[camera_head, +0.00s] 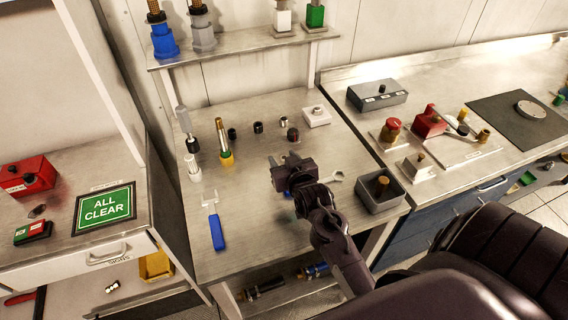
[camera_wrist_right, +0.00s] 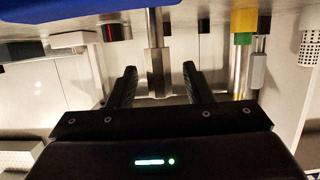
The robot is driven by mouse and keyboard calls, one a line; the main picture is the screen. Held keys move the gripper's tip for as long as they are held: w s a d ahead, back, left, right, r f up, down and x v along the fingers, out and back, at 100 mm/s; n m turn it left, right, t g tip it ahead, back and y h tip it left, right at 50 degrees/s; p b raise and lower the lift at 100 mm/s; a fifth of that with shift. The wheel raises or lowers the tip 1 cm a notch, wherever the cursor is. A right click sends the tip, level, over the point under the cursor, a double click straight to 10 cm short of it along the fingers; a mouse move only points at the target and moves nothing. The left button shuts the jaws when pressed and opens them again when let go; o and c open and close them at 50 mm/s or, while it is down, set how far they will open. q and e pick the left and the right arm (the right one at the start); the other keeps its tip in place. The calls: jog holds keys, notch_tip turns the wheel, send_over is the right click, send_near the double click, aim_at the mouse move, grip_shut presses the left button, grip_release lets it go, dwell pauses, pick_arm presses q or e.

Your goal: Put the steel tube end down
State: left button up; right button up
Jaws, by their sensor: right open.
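My right gripper (camera_head: 272,161) is over the middle of the work table (camera_head: 250,238), to the left of the grey open box. In the right wrist view its two black fingers (camera_wrist_right: 160,86) stand apart. An upright steel tube (camera_wrist_right: 157,68) shows between them, with gaps on both sides; I cannot tell how far beyond the fingertips it is. It has a narrower section and a wider one. In the head view I cannot surely pick out this tube, and the gripper hides part of the table. My left gripper is not in view.
A blue-handled tool (camera_head: 216,230) lies left on the table. A brass tube with a yellow base (camera_head: 226,158) and several small dark fittings stand behind. A grey box (camera_head: 381,193) is at the right. A shelf (camera_head: 240,45) runs above the back.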

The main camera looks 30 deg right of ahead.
jog(key=shift+s, duration=0.1)
grip_shut()
jog(key=shift+r, duration=0.15)
